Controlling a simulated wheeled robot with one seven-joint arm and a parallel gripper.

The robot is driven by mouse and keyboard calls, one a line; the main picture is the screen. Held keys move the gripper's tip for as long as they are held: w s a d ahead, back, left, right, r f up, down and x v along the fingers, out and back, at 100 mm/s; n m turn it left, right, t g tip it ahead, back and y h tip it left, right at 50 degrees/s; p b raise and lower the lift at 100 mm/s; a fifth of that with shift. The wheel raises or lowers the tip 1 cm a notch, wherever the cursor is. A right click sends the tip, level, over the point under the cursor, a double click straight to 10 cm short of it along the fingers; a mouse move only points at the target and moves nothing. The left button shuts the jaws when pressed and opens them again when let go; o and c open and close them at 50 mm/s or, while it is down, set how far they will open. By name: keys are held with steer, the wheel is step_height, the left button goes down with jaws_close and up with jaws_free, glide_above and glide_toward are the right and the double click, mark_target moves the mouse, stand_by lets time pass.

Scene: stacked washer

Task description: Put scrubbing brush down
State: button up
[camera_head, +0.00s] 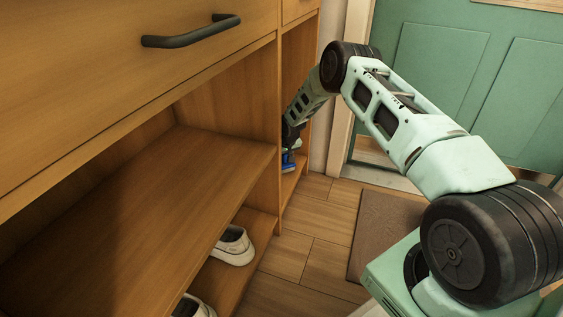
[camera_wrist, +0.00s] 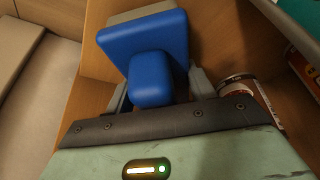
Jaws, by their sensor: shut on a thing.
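The scrubbing brush (camera_wrist: 143,42) is blue, with a square body, a rounded grip and a pale grey layer along its far side. My gripper (camera_wrist: 159,90) is shut on the brush's rounded grip, one grey finger on each side. In the head view, the brush (camera_head: 288,163) shows as a small blue patch below my gripper (camera_head: 291,138), inside the narrow right-hand compartment of the wooden cabinet (camera_head: 272,150). The cabinet's divider partly hides my gripper there. I cannot tell whether the brush touches the shelf.
A can with a red and white label (camera_wrist: 243,88) stands close to the right of my gripper. A green object (camera_wrist: 300,25) is at the upper right. White shoes (camera_head: 232,245) sit on the lower shelf at left. A brown mat (camera_head: 385,235) lies before the green door (camera_head: 440,60).

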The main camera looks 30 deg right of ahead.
steer(key=shift+f, duration=0.1)
steer(key=shift+f, duration=0.15)
steer(key=o, duration=0.5)
steer(key=shift+f, duration=0.1)
steer(key=shift+c, duration=0.2)
steer(key=o, duration=0.4)
steer(key=p+v, duration=0.7)
steer(key=v, duration=0.5)
steer(key=shift+r, duration=0.25)
